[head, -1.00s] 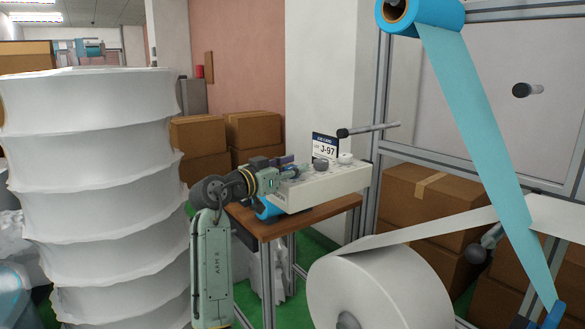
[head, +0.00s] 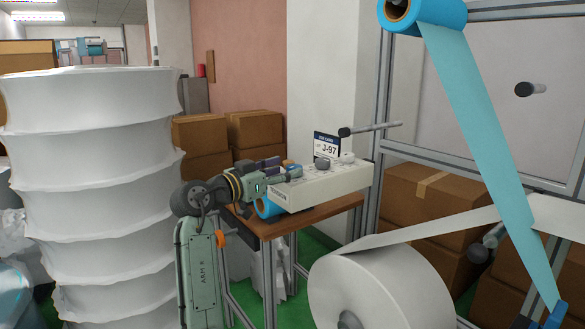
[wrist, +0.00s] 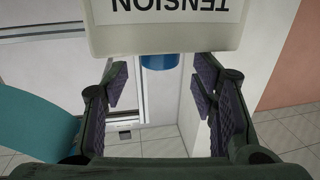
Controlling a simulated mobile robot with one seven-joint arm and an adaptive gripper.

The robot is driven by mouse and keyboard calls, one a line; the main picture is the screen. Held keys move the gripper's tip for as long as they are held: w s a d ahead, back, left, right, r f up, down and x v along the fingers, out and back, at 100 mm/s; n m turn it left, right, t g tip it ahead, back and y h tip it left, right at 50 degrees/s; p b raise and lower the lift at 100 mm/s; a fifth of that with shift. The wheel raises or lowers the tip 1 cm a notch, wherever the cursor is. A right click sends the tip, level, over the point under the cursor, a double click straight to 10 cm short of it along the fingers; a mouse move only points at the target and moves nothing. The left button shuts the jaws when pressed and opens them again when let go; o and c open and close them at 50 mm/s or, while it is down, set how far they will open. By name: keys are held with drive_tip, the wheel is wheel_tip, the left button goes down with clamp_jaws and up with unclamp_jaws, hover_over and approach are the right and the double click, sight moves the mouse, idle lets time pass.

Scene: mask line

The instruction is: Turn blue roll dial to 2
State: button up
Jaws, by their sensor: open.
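A white control box (head: 325,187) stands on a brown table, with a grey dial (head: 323,163) and a pale dial (head: 347,157) on top. The blue dial (head: 294,170) shows as a small patch at the box's left end, partly hidden by my gripper (head: 283,168). In the wrist view the box's "TENSION" label is upside down, and the blue dial (wrist: 159,62) sticks out past its edge. My gripper (wrist: 166,98) is open there, its pads either side of the dial's line and apart from it. The dial's setting cannot be read.
A blue roll (head: 267,208) lies on the table (head: 318,213) below my arm. A tall white stack (head: 90,190) stands left. A large white roll (head: 385,290) and blue film (head: 480,120) are on the right. A J-97 sign (head: 327,145) stands behind the box.

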drive_tip(key=v, duration=0.7)
drive_tip(key=shift+s+a, duration=0.2)
drive_tip(key=shift+s, duration=0.1)
